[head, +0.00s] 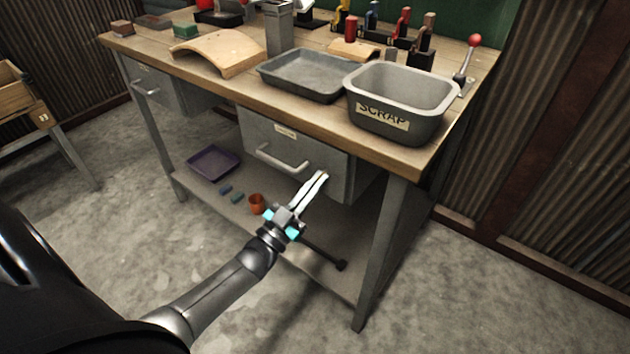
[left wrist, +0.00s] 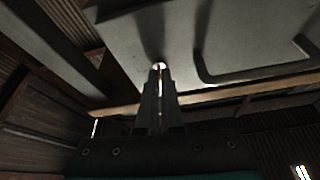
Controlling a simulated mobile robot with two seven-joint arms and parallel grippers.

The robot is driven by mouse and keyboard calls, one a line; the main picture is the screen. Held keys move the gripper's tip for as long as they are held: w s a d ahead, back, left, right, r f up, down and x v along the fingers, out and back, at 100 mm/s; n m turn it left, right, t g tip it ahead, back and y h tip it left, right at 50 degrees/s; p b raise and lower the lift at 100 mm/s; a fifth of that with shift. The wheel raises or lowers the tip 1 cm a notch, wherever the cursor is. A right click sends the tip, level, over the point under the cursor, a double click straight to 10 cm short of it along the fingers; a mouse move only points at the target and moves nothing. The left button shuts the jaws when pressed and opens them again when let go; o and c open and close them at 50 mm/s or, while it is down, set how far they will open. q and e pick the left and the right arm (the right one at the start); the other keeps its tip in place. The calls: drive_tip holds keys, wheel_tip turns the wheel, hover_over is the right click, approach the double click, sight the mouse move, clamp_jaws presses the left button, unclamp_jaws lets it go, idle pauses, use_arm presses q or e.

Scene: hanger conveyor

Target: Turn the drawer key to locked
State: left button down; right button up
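The grey drawer (head: 300,160) under the right part of the bench is closed, with a bar handle (head: 282,160) and a small label. My left gripper (head: 322,177) reaches up to the drawer front, right of the handle. Its two fingers are close together, with a small brass-coloured bit of the drawer key (head: 321,173) at their tips. In the left wrist view the fingertips (left wrist: 158,70) meet at the bright key (left wrist: 159,66) against the drawer front (left wrist: 180,35). The fingers hide most of the key, so its angle cannot be told. My right gripper is not in view.
A scrap bin (head: 398,100) and a grey tray (head: 310,75) stand on the bench above the drawer. The lower shelf holds a purple tray (head: 213,161) and an orange cup (head: 256,204). A bench leg (head: 385,250) stands right of my gripper.

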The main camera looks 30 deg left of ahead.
use_arm(q)
drive_tip(key=n+y, duration=0.2)
drive_tip(key=n, duration=0.1)
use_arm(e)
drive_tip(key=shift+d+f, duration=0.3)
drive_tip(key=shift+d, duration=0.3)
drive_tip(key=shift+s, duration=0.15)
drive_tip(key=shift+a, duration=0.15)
use_arm(q)
drive_tip(key=c, duration=1.1)
unclamp_jaws()
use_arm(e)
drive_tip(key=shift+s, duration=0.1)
